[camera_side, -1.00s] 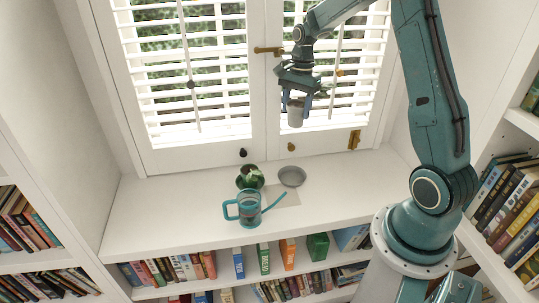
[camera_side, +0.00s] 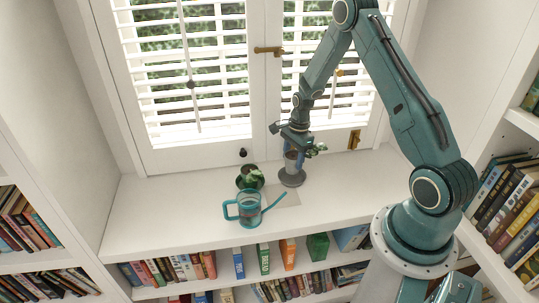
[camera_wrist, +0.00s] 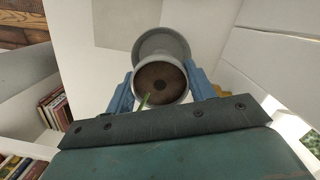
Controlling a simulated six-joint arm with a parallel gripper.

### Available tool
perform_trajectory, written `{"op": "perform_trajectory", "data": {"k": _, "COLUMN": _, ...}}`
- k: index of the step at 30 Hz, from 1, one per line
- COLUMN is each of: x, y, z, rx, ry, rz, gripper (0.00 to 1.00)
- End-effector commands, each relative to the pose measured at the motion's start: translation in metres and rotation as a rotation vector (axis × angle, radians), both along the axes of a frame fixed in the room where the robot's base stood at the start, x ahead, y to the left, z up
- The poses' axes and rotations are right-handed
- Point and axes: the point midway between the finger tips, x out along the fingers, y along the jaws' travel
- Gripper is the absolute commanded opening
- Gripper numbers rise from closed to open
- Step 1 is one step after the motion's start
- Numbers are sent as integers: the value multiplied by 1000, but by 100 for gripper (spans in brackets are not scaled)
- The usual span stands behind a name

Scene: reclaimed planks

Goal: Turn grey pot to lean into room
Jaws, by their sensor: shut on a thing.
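The grey pot (camera_side: 292,166) is between the fingers of my gripper (camera_side: 293,153), upright over the grey saucer (camera_side: 291,180) on the white sill. I cannot tell whether its base touches the saucer. In the side view its green leaves stick out to the right of my gripper. In the wrist view the blue fingers (camera_wrist: 160,92) are shut on the pot (camera_wrist: 160,84) from both sides. Its dark soil and part of a green stem show; most of the plant is out of that view. The saucer rim (camera_wrist: 160,38) shows behind the pot.
A teal watering can (camera_side: 249,208) stands left of the saucer, spout pointing right. A dark green pot with a plant (camera_side: 250,178) stands behind the can. Shuttered windows with a brass handle (camera_side: 270,50) rise behind. The sill's far left and right are clear.

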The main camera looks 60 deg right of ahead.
Motion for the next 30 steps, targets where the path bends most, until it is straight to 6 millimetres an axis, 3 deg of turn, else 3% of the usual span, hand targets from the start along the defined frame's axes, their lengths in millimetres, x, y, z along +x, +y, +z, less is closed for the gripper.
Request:
{"op": "perform_trajectory", "data": {"k": 14, "x": 0, "y": 0, "z": -7, "rx": 0, "ry": 1, "rz": -5, "gripper": 18}}
{"op": "perform_trajectory", "data": {"k": 30, "x": 0, "y": 0, "z": -29, "rx": 0, "ry": 0, "rz": -4, "gripper": 18}}
